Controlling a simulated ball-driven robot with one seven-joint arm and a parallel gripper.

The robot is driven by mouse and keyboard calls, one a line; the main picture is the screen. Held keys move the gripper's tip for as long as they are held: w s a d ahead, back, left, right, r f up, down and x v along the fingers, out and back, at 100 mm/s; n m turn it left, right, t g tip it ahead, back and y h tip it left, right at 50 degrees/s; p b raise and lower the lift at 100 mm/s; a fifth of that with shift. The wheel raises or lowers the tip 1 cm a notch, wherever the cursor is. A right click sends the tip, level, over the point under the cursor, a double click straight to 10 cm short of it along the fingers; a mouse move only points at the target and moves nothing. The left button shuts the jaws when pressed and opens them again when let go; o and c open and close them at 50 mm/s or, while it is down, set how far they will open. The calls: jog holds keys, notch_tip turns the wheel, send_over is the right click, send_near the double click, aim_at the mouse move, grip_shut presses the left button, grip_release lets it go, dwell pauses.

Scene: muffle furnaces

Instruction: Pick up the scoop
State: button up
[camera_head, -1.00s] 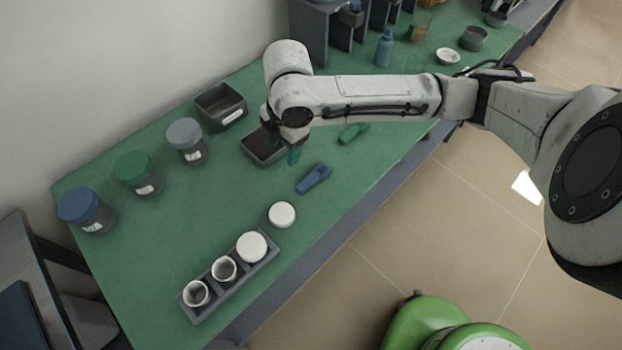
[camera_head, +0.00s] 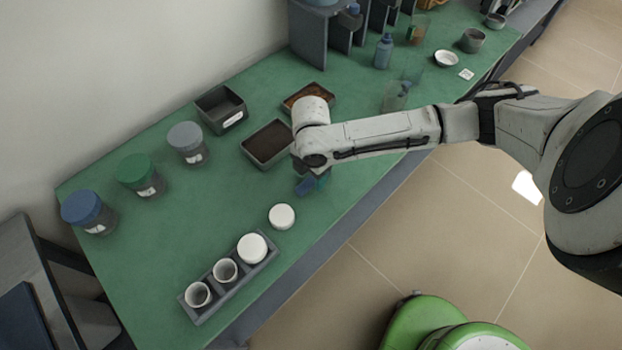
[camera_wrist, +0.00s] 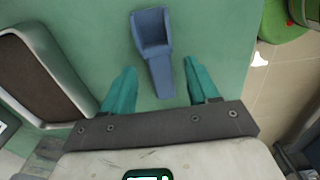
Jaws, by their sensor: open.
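The blue scoop (camera_wrist: 155,45) lies on the green bench top in the wrist view, its open bowl at the top and its handle pointing down toward my gripper. My gripper (camera_wrist: 162,85) is open, with one teal finger on each side of the handle's end. The fingers look apart from the handle; their height above the bench is hard to tell. In the head view the scoop (camera_head: 306,187) is partly hidden under my wrist, and my gripper (camera_head: 318,180) shows only in part.
A tray of dark material (camera_head: 268,145) stands left of my wrist. A white round lid (camera_head: 282,216) and a rack of cups (camera_head: 230,282) are in front. Lidded jars, such as the green one (camera_head: 138,172), stand at the left. The bench's front edge is close by.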

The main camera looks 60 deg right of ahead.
jog(key=shift+f, duration=0.65)
jog(key=shift+c, duration=0.4)
grip_shut()
